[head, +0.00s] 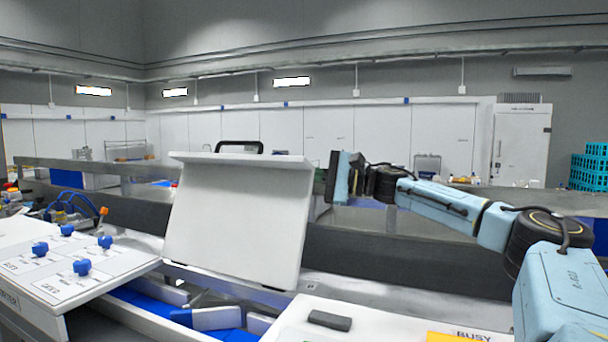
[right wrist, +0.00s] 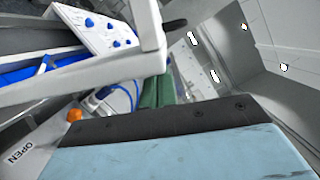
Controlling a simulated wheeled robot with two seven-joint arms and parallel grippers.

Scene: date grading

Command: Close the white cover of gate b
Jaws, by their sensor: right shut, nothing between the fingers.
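The white cover (head: 238,222) stands raised and leaning back in the middle of the head view, with a lip along its top and a black handle (head: 239,147) behind it. A white edge that looks like the cover (right wrist: 95,82) crosses the right wrist view, with a dark handle (right wrist: 175,25) beyond. My right gripper (head: 335,177) is shut and empty, just right of the cover's upper right corner. I see no clear contact between them. Its light blue body fills the bottom of the right wrist view; its fingertips are not clear there. My left gripper is not in view.
A blue-lined channel (head: 140,297) with grey flaps runs below the cover. A white panel with blue knobs (head: 82,267) lies at the left. A white surface with a dark block (head: 329,320) and a BUSY label (head: 472,335) is at the front right. A dark conveyor wall (head: 400,258) runs behind.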

